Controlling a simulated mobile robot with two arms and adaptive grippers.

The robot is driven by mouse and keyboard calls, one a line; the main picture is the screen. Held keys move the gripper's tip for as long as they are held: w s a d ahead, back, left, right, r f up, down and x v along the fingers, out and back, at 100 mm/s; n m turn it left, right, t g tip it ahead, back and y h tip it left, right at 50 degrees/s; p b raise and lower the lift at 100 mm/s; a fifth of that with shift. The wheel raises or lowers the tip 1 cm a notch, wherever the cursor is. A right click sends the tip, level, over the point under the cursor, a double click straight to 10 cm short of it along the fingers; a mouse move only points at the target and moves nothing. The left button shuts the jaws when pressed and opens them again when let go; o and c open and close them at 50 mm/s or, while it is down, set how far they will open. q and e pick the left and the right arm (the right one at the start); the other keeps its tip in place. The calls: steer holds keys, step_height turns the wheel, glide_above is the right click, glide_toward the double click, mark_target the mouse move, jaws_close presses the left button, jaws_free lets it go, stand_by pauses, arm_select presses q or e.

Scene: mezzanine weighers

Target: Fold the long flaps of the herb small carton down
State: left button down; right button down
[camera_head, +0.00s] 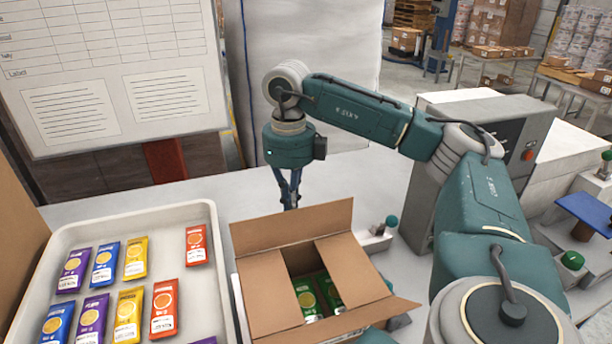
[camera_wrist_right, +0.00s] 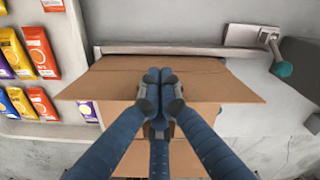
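The small carton (camera_head: 360,270) stands on the counter with green herb packets (camera_head: 307,297) showing inside. Its left and right short flaps lie inward, leaving a gap between them. The far long flap (camera_head: 262,232) is raised along the far edge, and the near long flap (camera_head: 345,322) sticks outward at the front. My right gripper (camera_head: 291,198) points down just behind the far flap. In the wrist view its fingertips (camera_wrist_right: 160,76) are together over the carton's brown flap (camera_wrist_right: 215,85), with nothing seen between them. Whether they touch it is unclear. My left gripper is out of view.
A white tray (camera_head: 217,258) of coloured packets stands left of the carton. A green-knobbed fixture (camera_head: 391,222) and a grey weigher housing (camera_head: 425,185) are to the right. A whiteboard (camera_head: 110,70) stands behind the counter.

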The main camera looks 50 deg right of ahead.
steer(key=s, duration=0.1)
steer(key=s+a, duration=0.1)
steer(key=s, duration=0.1)
steer(key=shift+a+r, duration=0.3)
steer(key=s, duration=0.1)
steer(key=s+a+b, duration=0.1)
steer(key=s+f, duration=0.1)
steer(key=shift+a+b, duration=0.3)
steer(key=shift+b, duration=0.05)
steer(key=shift+f, duration=0.15)
